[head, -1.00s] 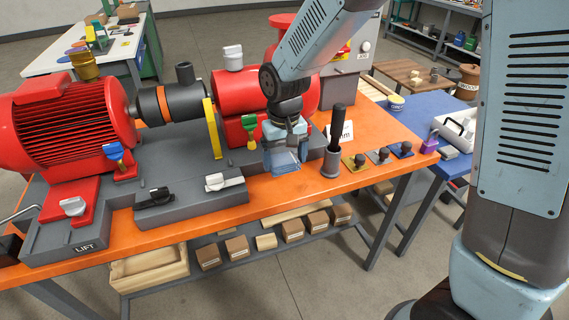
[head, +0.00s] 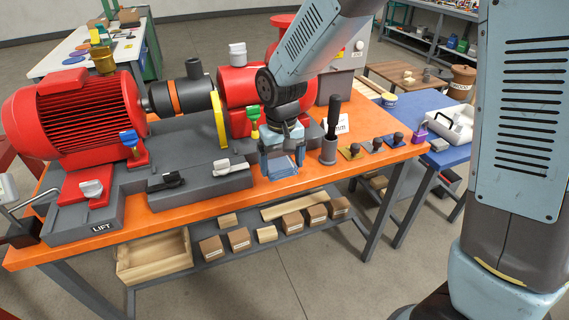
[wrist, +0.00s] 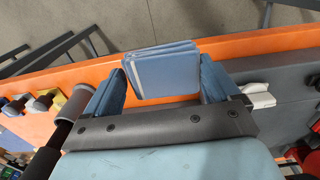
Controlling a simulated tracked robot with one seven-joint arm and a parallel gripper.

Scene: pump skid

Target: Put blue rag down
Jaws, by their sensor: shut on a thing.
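The blue rag (wrist: 163,72) is a folded, layered pad between the two fingers of my gripper (wrist: 165,84) in the wrist view. My gripper is shut on it. In the head view my gripper (head: 283,160) points down at the front edge of the orange bench (head: 345,180), left of the dark grey cup, with the rag (head: 283,166) between its fingers. In the wrist view the rag overlaps the bench's orange strip and partly the floor beyond. I cannot tell whether the rag touches the bench.
The grey cup (head: 328,152) with a black-handled tool stands close right of my gripper. A grey block with a white-handled valve (head: 221,166) is to the left. Several small knobbed plates (head: 376,145) lie farther right. Red pump machinery (head: 240,90) stands behind. Bare orange bench shows along the front.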

